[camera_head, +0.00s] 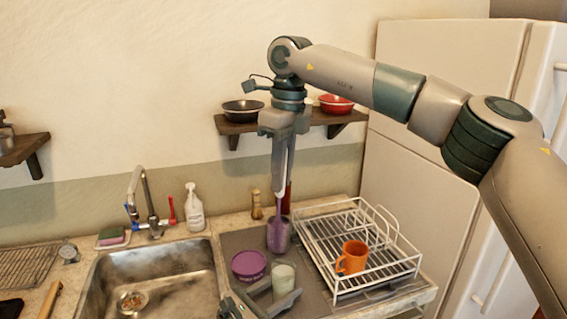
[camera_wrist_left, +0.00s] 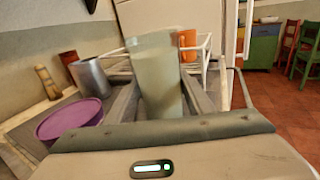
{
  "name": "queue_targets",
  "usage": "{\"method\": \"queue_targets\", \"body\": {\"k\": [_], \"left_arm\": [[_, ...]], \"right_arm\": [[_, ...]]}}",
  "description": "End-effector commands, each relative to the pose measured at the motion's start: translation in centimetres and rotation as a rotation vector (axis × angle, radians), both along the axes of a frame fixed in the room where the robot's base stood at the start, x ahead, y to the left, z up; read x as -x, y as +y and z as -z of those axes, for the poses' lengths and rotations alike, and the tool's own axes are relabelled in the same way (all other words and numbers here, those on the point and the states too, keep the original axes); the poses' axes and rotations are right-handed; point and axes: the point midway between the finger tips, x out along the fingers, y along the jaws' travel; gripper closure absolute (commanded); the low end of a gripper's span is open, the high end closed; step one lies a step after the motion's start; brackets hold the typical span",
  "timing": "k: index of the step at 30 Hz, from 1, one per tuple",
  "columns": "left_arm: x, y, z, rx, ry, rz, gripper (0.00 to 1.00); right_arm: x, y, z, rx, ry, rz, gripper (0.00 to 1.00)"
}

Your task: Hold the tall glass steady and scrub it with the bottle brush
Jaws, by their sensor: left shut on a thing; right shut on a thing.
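The tall glass (camera_head: 284,278) is pale green and stands upright. My left gripper (camera_head: 268,298), low in the head view, is shut on it; the left wrist view also shows the glass (camera_wrist_left: 158,80) between the fingers. My right gripper (camera_head: 284,178) points down from above and is shut on the purple bottle brush (camera_head: 278,222). The brush hangs down, its lower end just above the glass in the head view. There it overlaps a grey metal cup behind. The left wrist view shows no brush, so its exact distance from the glass is unclear.
A purple bowl (camera_head: 249,263) stands left of the glass. The metal cup (camera_wrist_left: 91,78) is behind it. The white dish rack (camera_head: 325,240) with an orange mug (camera_head: 352,257) is to the right. The sink (camera_head: 150,276) lies left. A shelf (camera_head: 235,126) with bowls is behind my right arm.

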Motion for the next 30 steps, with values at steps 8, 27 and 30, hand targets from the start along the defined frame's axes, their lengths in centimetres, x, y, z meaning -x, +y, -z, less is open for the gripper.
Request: {"method": "queue_targets", "body": {"k": [8, 27, 30], "left_arm": [[0.0, 0.1, 0.0, -0.001, 0.001, -0.001, 0.83], [0.0, 0.1, 0.0, -0.001, 0.000, -0.001, 0.83], [0.0, 0.1, 0.0, -0.001, 0.000, -0.001, 0.83]], "right_arm": [[-0.5, -0.5, 0.6, 0.067, -0.007, 0.017, 1.00], [-0.4, -0.5, 1.2, 0.067, -0.007, 0.017, 1.00], [-0.4, -0.5, 1.7, 0.068, -0.006, 0.017, 1.00]]}}
